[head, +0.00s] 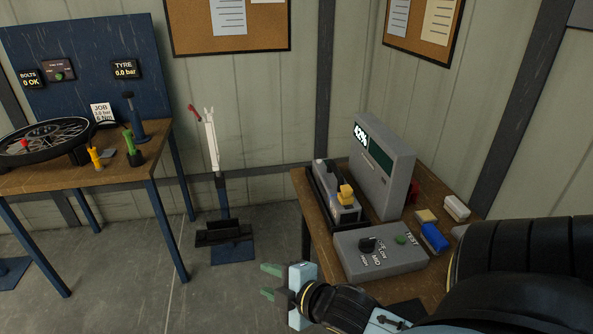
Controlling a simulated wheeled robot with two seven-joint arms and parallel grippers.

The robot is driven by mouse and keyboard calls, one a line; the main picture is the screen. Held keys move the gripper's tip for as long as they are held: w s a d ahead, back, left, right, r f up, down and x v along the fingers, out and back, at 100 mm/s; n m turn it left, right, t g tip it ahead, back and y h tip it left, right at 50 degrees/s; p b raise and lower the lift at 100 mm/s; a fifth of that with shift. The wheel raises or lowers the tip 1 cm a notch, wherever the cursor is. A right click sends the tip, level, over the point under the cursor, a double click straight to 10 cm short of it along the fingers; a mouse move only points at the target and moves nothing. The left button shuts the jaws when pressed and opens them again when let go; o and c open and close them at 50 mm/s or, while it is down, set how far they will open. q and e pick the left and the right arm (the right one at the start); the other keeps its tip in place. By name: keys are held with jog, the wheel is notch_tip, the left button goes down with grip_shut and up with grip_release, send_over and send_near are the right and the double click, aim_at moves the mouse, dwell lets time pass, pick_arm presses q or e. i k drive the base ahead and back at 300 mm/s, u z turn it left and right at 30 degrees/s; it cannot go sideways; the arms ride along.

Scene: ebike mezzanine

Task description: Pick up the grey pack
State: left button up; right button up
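A grey pack (348,214) sits in a dark tray-like holder (318,191) at the left side of the wooden bench on the right. It has a dark handle-like part and a yellow block on top. My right gripper (268,281) is in front of and to the left of the bench, apart from the pack. Its two green-tipped fingers are spread with nothing between them. My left gripper is out of view.
On the right bench (313,215), a grey display unit (397,165) reading 42% stands behind a test box (364,260) with a knob. Blue (434,238), yellow (426,216) and white (456,207) blocks lie to the right.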

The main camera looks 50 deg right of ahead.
aim_at(329, 178)
jog(key=z, duration=0.05)
jog(key=i, duration=1.45)
jog(key=z, duration=1.35)
jog(key=i, duration=1.25)
jog(key=z, duration=1.2)
